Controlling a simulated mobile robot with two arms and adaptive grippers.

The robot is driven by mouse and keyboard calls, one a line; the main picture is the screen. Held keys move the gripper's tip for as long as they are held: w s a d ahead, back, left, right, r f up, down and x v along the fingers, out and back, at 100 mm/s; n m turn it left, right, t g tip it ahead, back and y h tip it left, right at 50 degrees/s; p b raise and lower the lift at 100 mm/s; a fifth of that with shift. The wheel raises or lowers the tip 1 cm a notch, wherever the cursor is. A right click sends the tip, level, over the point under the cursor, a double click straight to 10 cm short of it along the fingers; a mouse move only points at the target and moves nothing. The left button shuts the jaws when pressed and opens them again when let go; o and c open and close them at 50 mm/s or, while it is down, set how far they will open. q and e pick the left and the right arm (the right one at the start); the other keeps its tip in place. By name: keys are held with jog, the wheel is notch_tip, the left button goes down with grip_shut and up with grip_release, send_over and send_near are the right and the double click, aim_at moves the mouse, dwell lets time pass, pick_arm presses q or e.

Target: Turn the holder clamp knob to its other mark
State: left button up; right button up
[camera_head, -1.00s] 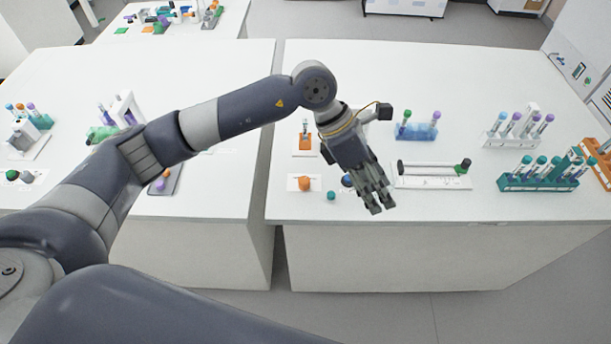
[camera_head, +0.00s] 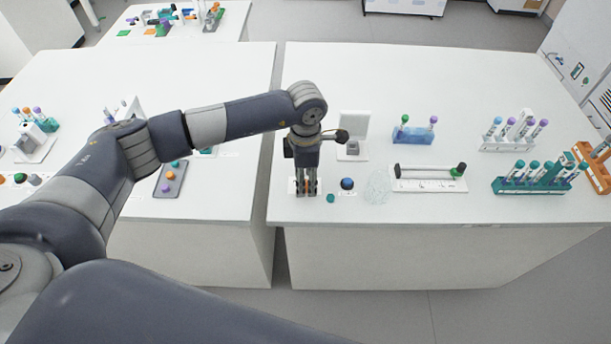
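My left gripper (camera_head: 306,187) points down at the front left of the right-hand bench. Its fingers are over the small white plate (camera_head: 292,187) with an orange knob, which they almost wholly cover. A little orange shows between the fingers; whether they grip the knob cannot be told. A dark blue knob (camera_head: 347,184) on another small white plate stands just right of the gripper. A white upright holder (camera_head: 352,137) stands behind it. The frame does not make clear which knob is the holder's clamp knob, and no marks can be read. My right gripper is not in view.
A small teal ball (camera_head: 330,198) lies close to the gripper. A clear round piece (camera_head: 378,187) and a white track with a dark bar (camera_head: 430,184) lie to the right. Racks of tubes (camera_head: 545,180) stand farther right. The bench's middle back is clear.

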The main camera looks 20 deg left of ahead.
pick_arm(q)
jog(key=shift+f, duration=0.7)
grip_shut()
